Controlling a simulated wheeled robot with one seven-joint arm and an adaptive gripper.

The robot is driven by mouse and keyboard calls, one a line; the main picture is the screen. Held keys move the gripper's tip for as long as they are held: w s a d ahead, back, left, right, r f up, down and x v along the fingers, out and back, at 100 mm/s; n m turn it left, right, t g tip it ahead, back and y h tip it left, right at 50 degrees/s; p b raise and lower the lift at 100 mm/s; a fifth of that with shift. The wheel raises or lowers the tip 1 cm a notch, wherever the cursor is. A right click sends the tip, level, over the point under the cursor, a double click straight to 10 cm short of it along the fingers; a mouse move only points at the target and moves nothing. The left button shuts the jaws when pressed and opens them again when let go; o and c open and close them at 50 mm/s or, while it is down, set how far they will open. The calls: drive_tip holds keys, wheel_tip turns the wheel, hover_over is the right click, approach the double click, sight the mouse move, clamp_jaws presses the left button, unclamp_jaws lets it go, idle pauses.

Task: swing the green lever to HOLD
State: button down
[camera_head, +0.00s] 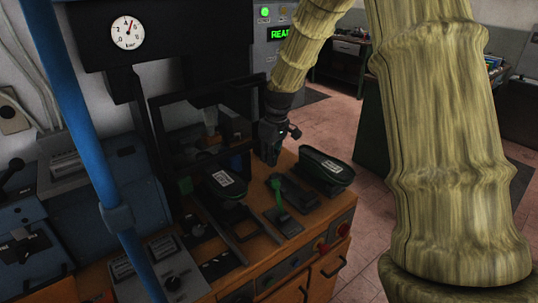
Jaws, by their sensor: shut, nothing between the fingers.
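The green lever (278,193) stands up from a dark base on the orange bench, right of centre. Its position marks, including HOLD, are too small to read. My gripper (271,157) is shut and empty. It points down just above and behind the lever in this view, and looks apart from it, though the depth gap is hard to judge.
A dark tray with a white label (326,168) stands right of the lever. Another labelled dark piece (224,182) lies left, by the press frame. A blue post (90,130) crosses the left side. Red and blue buttons line the bench's front edge.

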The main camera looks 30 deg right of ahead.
wheel_tip(320, 180, down, 7)
drive_tip(key=w+p, duration=0.1)
drive_tip(key=p, duration=0.1)
drive_tip(key=shift+a+f, duration=0.2)
drive_tip(key=shift+a, duration=0.1)
